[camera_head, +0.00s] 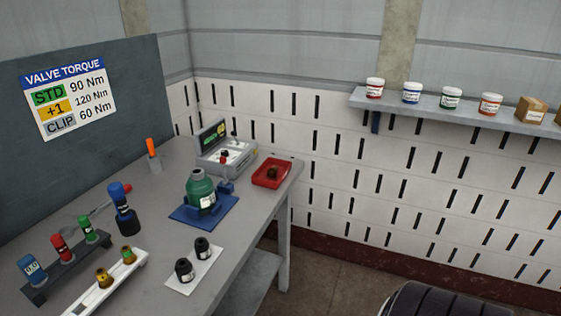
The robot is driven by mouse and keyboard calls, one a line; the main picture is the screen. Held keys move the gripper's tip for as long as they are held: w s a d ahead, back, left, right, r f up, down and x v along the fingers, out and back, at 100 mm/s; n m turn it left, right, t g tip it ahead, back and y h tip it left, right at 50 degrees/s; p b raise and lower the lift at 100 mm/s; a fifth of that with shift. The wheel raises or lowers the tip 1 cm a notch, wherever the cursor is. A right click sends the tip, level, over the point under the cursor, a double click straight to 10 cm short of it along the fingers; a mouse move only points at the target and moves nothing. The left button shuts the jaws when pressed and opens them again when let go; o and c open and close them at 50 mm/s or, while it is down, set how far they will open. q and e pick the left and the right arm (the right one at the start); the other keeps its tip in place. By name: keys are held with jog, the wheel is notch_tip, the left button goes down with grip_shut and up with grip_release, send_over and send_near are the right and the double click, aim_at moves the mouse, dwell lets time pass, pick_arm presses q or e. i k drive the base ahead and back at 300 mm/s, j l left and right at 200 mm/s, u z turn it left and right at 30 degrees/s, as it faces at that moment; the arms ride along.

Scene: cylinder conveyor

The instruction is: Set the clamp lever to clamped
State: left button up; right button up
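A green bottle-shaped cylinder (201,190) with a white label stands upright on a blue base plate (183,215) on the grey workbench. A blue clamp block (225,188) sits at its right side. A thin lever with a red knob (223,160) rises steeply above this block, in front of the grey device. It looks like the clamp lever; its lower end and whether the clamp touches the cylinder are too small to tell. Neither of my grippers is in view.
Behind the cylinder stands a grey device (236,158) with a screen; a red tray (263,180) is to the right. Black caps (184,270) lie on a white sheet in front. A tool rack (72,265) and white rail (82,302) fill the bench's near left.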

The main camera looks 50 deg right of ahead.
aim_at(223, 160)
jog(key=z, duration=1.2)
